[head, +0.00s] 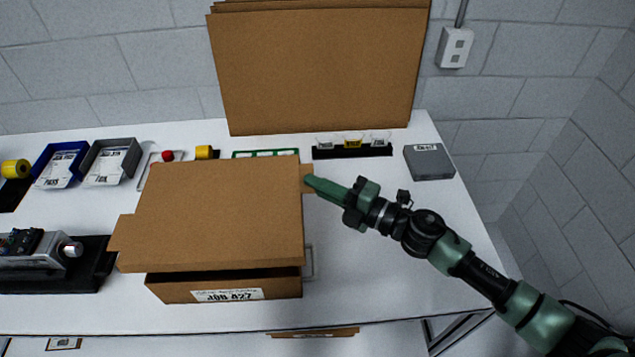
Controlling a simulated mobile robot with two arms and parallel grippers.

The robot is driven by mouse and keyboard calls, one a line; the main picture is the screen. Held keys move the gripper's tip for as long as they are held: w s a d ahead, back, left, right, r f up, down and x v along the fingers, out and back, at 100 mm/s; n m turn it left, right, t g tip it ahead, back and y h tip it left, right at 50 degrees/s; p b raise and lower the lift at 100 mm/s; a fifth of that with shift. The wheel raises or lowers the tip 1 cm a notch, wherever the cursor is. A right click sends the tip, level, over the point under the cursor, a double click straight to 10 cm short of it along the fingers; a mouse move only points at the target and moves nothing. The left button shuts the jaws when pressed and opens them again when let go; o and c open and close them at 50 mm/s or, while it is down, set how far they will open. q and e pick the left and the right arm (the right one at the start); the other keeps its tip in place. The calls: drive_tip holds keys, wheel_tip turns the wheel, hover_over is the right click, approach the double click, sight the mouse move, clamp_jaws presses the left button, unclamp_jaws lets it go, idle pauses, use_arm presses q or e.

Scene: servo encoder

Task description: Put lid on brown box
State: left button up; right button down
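The brown box (180,290) stands on the white table, its front wall with a white "JOB 427" label facing me. The flat brown cardboard lid (222,215) lies over the box, askew, with a tab sticking out at its left and another at its right. A dark gap shows between the lid's front edge and the box wall. I cannot tell how far the lid rests on the rim. My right gripper (312,182) is at the lid's right tab, its green fingers close together on it. The box's inside is hidden. My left gripper is not in view.
Large cardboard sheets (320,70) lean against the wall. Blue and grey bins (110,160), a black holder with small cups (352,148) and a grey box (428,162) line the back. A device on a black base (40,255) sits left. The table's right side is clear.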

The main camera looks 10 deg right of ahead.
wheel_tip(320, 180, down, 6)
drive_tip(key=b, duration=0.5)
drive_tip(key=shift+a+f+b, duration=0.1)
drive_tip(key=shift+f+b, duration=0.95)
drive_tip(key=shift+f, duration=0.4)
idle(2.4)
drive_tip(key=c, duration=1.6)
unclamp_jaws()
drive_tip(key=shift+s, duration=0.1)
